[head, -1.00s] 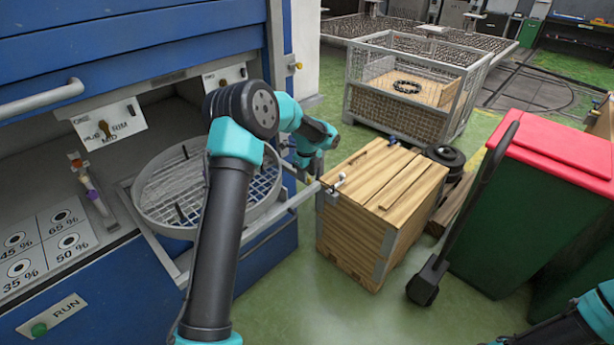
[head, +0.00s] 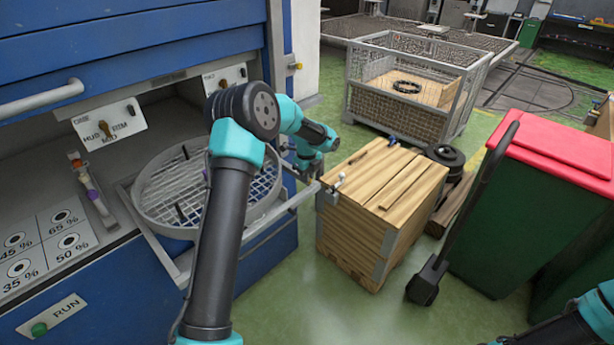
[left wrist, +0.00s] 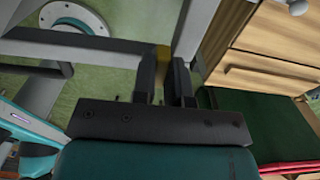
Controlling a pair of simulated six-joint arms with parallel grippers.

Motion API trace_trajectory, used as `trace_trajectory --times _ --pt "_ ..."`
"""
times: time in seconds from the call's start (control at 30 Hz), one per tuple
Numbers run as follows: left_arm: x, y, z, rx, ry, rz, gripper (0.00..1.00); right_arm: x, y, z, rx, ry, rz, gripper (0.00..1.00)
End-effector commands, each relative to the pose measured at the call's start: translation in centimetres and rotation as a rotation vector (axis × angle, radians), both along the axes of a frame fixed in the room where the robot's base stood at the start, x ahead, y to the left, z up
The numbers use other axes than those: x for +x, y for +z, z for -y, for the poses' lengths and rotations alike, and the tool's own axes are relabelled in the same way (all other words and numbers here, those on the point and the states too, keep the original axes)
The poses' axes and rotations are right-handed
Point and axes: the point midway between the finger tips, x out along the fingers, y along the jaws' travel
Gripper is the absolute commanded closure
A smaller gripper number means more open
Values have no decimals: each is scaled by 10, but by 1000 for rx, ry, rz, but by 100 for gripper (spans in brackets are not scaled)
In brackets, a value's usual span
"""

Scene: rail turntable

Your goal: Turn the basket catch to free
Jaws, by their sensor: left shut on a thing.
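The round wire basket (head: 150,200) sits on a grey frame in front of the blue machine. My left arm crosses over it, and its gripper (head: 308,178) is at the frame's right end, small and partly hidden by the wrist. In the left wrist view my left gripper (left wrist: 164,88) is shut on a narrow brass-coloured piece (left wrist: 162,60), which looks like the basket catch, beside a grey bar. Most of the catch is hidden between the fingers, so its turned position cannot be read. My right arm shows only at the lower right corner; its gripper is out of view.
A wooden crate (head: 380,210) stands close to the right of my left gripper. Behind it is a wire mesh cage (head: 400,110). A green bin with a red lid (head: 555,150) stands at right. Green floor is clear in front of the crate.

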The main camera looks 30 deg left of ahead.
Motion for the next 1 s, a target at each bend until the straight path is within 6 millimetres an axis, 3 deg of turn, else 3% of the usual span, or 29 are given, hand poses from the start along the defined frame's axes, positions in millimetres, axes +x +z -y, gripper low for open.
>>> trace_trajectory --times 0.47,1.0 --pt "0 0 0 0 107 0 100 0 0 0 0 0 0 57" --pt "0 0 0 0 555 0 100 0 0 0 0 0 0 57"
